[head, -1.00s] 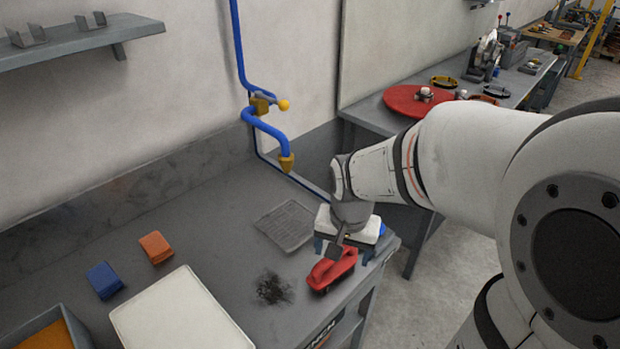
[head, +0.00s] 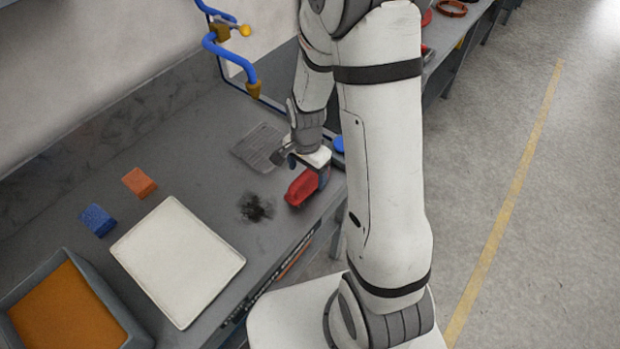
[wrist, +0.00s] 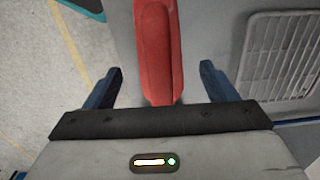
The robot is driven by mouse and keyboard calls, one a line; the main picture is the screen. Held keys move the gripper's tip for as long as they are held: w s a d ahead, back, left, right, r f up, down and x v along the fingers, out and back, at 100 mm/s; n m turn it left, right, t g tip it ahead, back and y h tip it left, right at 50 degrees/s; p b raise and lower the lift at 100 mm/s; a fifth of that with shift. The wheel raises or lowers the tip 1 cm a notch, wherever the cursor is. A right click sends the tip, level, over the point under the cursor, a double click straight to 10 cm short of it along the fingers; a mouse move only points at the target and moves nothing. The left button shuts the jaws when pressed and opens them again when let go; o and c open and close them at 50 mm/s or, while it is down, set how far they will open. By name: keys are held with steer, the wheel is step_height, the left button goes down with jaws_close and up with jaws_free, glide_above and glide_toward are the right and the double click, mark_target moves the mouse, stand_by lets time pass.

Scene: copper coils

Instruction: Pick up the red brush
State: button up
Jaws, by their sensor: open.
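The red brush (head: 301,187) lies on the grey bench near its front right edge in the head view. In the wrist view the red brush (wrist: 158,50) runs lengthwise between my two blue fingers, with a gap on each side. My gripper (wrist: 160,80) is open and empty. In the head view my gripper (head: 300,160) is at the brush, partly hidden by my own arm, and I cannot tell its exact height above the brush.
A grey grate (head: 258,147) is set in the bench (head: 190,160) behind the brush. A dark smudge (head: 256,207) lies left of it. Further left are a white tray (head: 135,252), an orange block (head: 139,182), a blue block (head: 97,219) and a bin (head: 110,300). A blue pipe (head: 232,57) hangs above.

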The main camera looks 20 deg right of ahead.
steer(key=shift+w+d+f+p, duration=0.1)
steer(key=shift+f+p, duration=0.05)
steer(key=shift+f, duration=0.75)
steer(key=shift+w+d+f+p, duration=0.1)
steer(key=shift+f+p, duration=0.05)
steer(key=shift+f, duration=0.7)
steer(key=c, duration=1.1)
steer(key=shift+r, duration=0.1)
steer(key=shift+c, duration=0.2)
step_height(320, 180, up, 10)
steer(key=shift+f+b, duration=0.1)
steer(key=shift+b, duration=0.6)
